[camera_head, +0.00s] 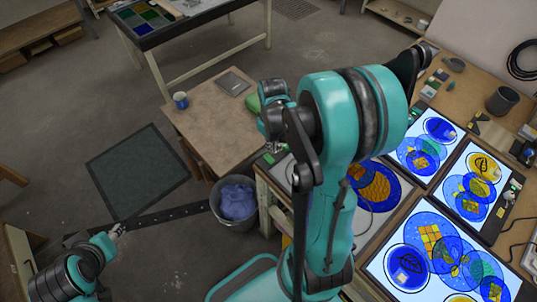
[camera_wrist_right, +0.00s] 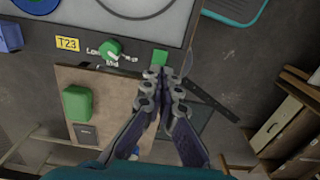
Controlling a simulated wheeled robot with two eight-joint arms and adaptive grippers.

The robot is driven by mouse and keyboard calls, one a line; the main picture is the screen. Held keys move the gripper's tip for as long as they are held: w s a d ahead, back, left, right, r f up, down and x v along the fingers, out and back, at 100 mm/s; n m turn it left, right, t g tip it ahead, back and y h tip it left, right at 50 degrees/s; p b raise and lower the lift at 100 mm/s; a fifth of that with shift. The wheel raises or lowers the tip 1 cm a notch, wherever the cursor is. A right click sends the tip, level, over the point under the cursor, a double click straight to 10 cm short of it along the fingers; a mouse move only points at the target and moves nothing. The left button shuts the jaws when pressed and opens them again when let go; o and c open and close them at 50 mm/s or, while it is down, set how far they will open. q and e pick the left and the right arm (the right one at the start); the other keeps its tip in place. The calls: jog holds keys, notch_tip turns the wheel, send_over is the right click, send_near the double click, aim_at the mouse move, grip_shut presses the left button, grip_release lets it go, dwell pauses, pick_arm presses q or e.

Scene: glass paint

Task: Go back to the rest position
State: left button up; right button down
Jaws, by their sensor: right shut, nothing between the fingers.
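My right arm fills the middle of the head view, folded high. Its gripper (camera_head: 270,125) hangs above the edge of a small brown table (camera_head: 205,100). In the right wrist view the fingers (camera_wrist_right: 162,88) are close together, shut with nothing between them. They point toward a grey panel (camera_wrist_right: 85,25) that carries a green knob and a yellow T23 label. My left gripper (camera_head: 117,230) is low at the left, over the floor; it is too small to tell whether it is open or shut.
A grey bin (camera_head: 238,222) with a blue bag in it stands beside the small table. A blue mug (camera_head: 181,100) stands on that table. At the right, a workbench (camera_head: 455,85) holds several lit panels with coloured glass patterns. A dark mat (camera_head: 135,170) lies on open floor.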

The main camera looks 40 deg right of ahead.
pick_arm(q)
jog(key=shift+r, duration=0.1)
pick_arm(e)
jog(key=shift+r, duration=0.15)
dwell(0.3)
